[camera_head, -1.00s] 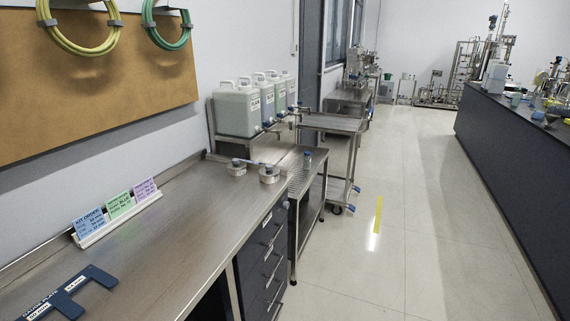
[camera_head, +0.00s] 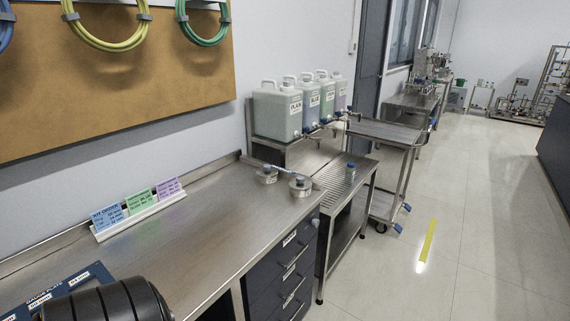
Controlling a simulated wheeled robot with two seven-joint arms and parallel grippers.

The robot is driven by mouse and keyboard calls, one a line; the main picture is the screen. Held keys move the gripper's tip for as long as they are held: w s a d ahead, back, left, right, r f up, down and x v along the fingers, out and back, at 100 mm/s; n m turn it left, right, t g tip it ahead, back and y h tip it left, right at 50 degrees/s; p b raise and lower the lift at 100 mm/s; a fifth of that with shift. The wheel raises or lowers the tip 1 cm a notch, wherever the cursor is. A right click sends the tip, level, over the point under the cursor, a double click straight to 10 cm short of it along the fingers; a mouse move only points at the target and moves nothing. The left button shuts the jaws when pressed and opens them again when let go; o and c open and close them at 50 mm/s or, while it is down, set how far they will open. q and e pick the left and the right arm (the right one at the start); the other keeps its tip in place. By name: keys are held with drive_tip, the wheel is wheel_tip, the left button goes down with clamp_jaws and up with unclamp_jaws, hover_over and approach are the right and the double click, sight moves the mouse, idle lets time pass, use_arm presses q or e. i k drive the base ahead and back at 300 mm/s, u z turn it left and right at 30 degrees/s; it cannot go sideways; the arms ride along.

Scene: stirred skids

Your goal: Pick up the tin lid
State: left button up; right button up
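Two small round metal tins stand at the right end of the steel bench. The left tin (camera_head: 266,175) is slightly farther back, and the right tin (camera_head: 300,187) is near the bench's right edge. Both have a small raised part on top that looks like a lid with a knob, but they are too small to tell lid from body. Neither gripper is in view. A dark ribbed rounded part at the lower left looks like part of my own arm.
The steel bench (camera_head: 205,225) is mostly clear in the middle. Coloured cards (camera_head: 138,208) stand in a white holder at the back. A blue gauge plate (camera_head: 50,292) lies front left.

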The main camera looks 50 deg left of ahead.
sight(267, 171)
drive_tip(key=i, duration=3.5)
drive_tip(key=u, duration=2.7)
